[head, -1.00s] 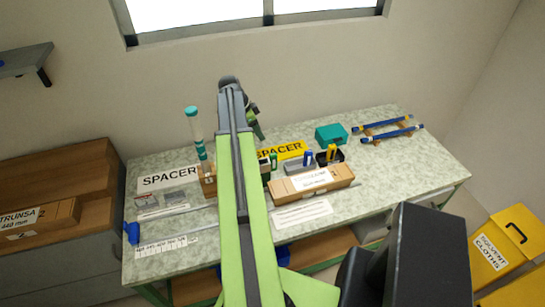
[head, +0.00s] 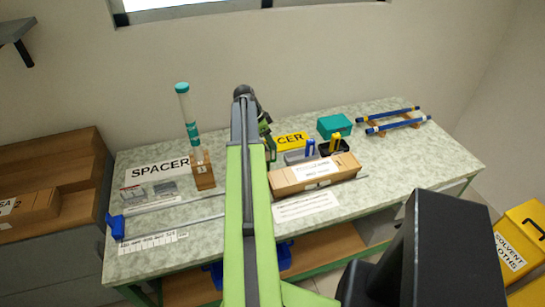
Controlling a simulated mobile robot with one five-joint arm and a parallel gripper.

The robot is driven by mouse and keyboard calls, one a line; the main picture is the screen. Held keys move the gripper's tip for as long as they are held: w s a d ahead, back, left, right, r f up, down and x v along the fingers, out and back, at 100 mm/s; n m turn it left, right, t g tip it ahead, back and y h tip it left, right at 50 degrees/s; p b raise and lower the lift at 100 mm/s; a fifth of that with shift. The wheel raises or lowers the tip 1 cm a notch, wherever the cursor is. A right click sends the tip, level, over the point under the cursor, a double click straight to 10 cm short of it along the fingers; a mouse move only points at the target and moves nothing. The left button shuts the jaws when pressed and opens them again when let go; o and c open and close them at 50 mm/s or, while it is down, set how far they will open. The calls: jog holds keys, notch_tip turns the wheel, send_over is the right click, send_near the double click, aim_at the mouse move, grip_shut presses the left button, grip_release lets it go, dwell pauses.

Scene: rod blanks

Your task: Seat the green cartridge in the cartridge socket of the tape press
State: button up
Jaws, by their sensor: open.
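My gripper (head: 267,130) hangs from the dark wrist at the far end of my arm, over the back middle of the bench. It is open; its fingertips are small and partly hidden by the arm. A small green patch shows just below it, beside the arm; I cannot tell whether this is the green cartridge or part of my gripper. A blue cartridge (head: 310,148) stands at a grey block (head: 296,157), and a yellow one (head: 335,143) stands at a black tray (head: 346,150). I cannot make out the tape press or its socket; my arm covers that part of the bench.
A long cardboard box (head: 318,174) lies in front of the cartridges. Left of my arm stands a wooden block (head: 203,177) with a clear teal-capped tube (head: 188,110). A teal box (head: 334,126) and blue rods on a rack (head: 398,122) are at right.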

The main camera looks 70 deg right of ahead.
jog(key=b+x, duration=0.2)
jog(key=x, duration=0.1)
jog(key=shift+f, duration=0.25)
jog(key=shift+r, duration=0.2)
jog(key=shift+c, duration=0.5)
grip_shut()
jog(key=shift+r+p, duration=0.15)
jog(key=shift+p, duration=0.25)
notch_tip(320, 180, up, 4)
jog(key=p, duration=0.4)
jog(key=shift+r, duration=0.25)
jog(key=s+a+r+p, duration=0.2)
jog(key=s+r+p, duration=0.4)
jog(key=s, duration=0.5)
jog(key=shift+s+p, duration=0.25)
jog(key=shift+p, duration=0.1)
